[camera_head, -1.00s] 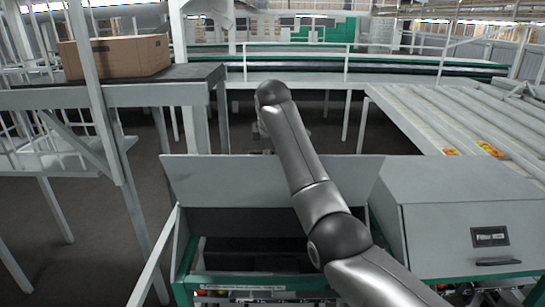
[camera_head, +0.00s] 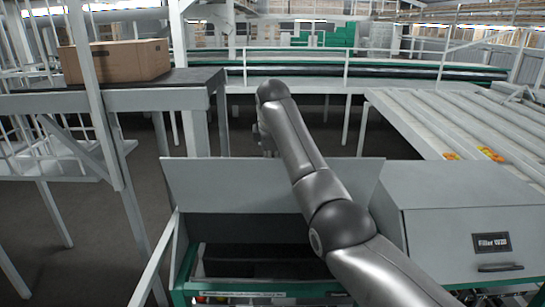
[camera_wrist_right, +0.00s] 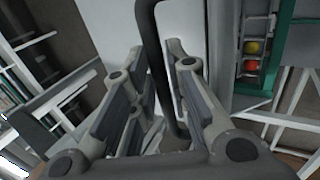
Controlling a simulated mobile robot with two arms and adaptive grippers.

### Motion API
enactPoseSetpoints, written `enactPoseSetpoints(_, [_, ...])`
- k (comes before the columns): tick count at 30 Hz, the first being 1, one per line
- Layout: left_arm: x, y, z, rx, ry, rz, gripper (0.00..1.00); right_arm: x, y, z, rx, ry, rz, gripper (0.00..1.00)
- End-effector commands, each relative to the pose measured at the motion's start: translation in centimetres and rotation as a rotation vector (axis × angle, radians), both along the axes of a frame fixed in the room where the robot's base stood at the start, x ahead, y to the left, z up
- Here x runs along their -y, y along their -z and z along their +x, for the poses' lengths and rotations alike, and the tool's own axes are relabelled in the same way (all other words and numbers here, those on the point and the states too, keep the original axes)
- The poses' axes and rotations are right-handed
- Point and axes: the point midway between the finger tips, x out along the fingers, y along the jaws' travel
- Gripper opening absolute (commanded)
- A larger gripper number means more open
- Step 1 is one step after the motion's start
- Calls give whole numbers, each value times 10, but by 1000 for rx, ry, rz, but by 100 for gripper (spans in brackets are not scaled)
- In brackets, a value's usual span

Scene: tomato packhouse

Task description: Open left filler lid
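The left filler lid (camera_head: 230,185) is a grey panel standing raised, with the dark filler opening below it in the head view. My right arm reaches across its right part. My right gripper (camera_head: 264,140) shows only in small part beyond the lid's top edge. In the right wrist view, my right gripper (camera_wrist_right: 158,95) has its fingers apart, with a dark bent handle bar (camera_wrist_right: 151,40) running between them. The bar lies nearer the right finger; I cannot tell if it touches. The pale lid surface (camera_wrist_right: 195,30) is behind it. My left gripper is not in view.
The right filler (camera_head: 465,235) has its lid down, with a label and dark handle. A cardboard box (camera_head: 115,60) stands on a conveyor at the left. White sloping rollers (camera_head: 440,115) are at the right. Red and yellow tomatoes (camera_wrist_right: 252,57) show in a green-framed channel.

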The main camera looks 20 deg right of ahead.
Motion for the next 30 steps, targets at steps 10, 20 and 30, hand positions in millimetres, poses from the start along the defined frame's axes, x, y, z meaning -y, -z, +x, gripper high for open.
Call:
enactPoseSetpoints(10, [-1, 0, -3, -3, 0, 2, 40, -1, -4, -1, 2, -1, 1, 19])
enactPoseSetpoints(20, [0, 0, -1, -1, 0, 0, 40, -9, -57, -28, 6, -2, 2, 19])
enactPoseSetpoints(30, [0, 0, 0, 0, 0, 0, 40, -15, -101, -52, 0, 0, 1, 19])
